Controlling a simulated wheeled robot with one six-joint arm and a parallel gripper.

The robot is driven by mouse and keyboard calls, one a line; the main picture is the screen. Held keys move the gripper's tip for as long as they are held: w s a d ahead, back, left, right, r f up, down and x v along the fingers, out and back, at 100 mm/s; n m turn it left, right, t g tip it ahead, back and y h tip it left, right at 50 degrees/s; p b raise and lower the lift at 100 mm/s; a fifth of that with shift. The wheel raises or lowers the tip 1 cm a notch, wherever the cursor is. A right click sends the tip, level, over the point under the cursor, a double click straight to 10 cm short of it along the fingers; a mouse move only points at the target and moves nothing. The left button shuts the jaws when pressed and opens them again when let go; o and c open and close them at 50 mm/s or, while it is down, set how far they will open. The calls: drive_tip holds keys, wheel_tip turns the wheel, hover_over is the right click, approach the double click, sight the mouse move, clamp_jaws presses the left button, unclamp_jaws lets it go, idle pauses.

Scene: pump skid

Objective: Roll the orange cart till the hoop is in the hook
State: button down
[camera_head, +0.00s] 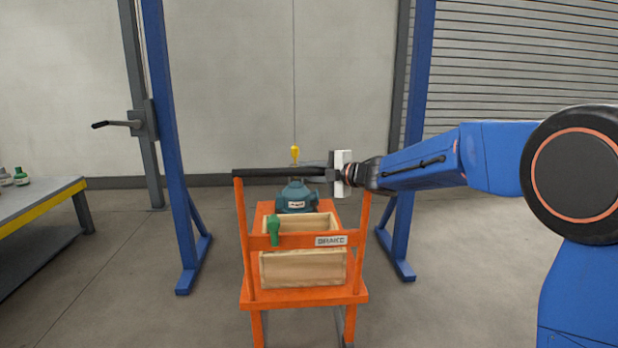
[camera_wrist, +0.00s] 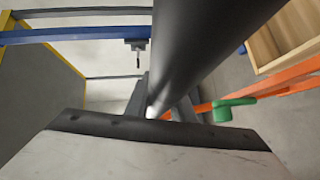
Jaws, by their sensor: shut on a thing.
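The orange cart (camera_head: 258,296) stands between the blue gantry legs, its push handle (camera_head: 275,172) toward me. A teal pump (camera_head: 296,197) sits on the cart behind a wooden box. The yellow hook (camera_head: 295,152) hangs on a thin line above the pump. The hoop is too small to make out clearly; the area just under the hook is partly hidden by the handle. My gripper (camera_head: 333,174) is shut on the right part of the black handle bar. In the wrist view the dark handle bar (camera_wrist: 205,45) runs up between the jaws.
A wooden box (camera_head: 300,268) is on the cart. A green lever (camera_head: 273,226) is on the cart's orange crossbar. Blue gantry legs (camera_head: 172,130) stand left and right. A lever (camera_head: 118,124) is on the left post. A bench (camera_head: 45,200) stands at left.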

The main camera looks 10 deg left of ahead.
drive_tip(key=shift+w+a, duration=0.2)
drive_tip(key=shift+w, duration=0.7)
drive_tip(key=shift+w+a, duration=0.2)
drive_tip(key=shift+w, duration=0.7)
drive_tip(key=c, duration=1.5)
unclamp_jaws()
drive_tip(key=shift+c, duration=0.2)
drive_tip(key=v, duration=1.7)
drive_tip(key=shift+d, duration=0.25)
drive_tip(key=shift+s, duration=0.1)
